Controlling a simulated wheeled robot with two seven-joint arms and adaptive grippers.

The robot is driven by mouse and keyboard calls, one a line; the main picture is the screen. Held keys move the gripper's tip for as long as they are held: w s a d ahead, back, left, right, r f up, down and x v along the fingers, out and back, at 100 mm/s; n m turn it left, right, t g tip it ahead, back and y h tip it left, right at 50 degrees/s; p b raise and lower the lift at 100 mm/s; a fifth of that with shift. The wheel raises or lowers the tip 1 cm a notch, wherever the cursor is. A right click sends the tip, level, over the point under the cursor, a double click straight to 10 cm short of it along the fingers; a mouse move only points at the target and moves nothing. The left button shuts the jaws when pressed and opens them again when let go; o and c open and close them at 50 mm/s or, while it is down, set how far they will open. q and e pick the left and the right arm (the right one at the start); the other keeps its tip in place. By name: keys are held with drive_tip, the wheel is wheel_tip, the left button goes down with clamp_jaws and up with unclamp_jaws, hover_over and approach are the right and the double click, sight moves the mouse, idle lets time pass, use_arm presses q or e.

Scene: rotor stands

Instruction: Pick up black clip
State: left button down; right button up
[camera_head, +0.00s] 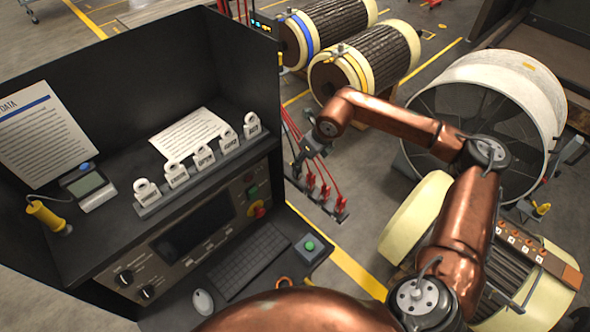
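Several clips stand in a row on the floor bar beside the console, with cables rising from them. The red clips (325,190) are plain to see. A dark clip, seemingly the black clip (297,170), is at the left end of the row, small and hard to make out. My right arm reaches in from the right, and its dark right gripper (309,152) hangs just above this left end, close to the cables. The picture is too small to tell whether its fingers are open or touch the clip. My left arm crosses the bottom edge; its gripper is out of view.
A black console with a keyboard (247,262), mouse (203,302) and row of white padlocks (203,158) fills the left. Wound rotors (365,60) lie behind. A large pale ring (490,95) and another rotor stand right. Floor right of the clips is open.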

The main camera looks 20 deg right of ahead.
drive_tip(key=p+x, duration=0.1)
drive_tip(key=x, duration=0.6)
drive_tip(key=shift+w+a, duration=0.1)
drive_tip(key=shift+a, duration=0.05)
clamp_jaws()
idle(0.3)
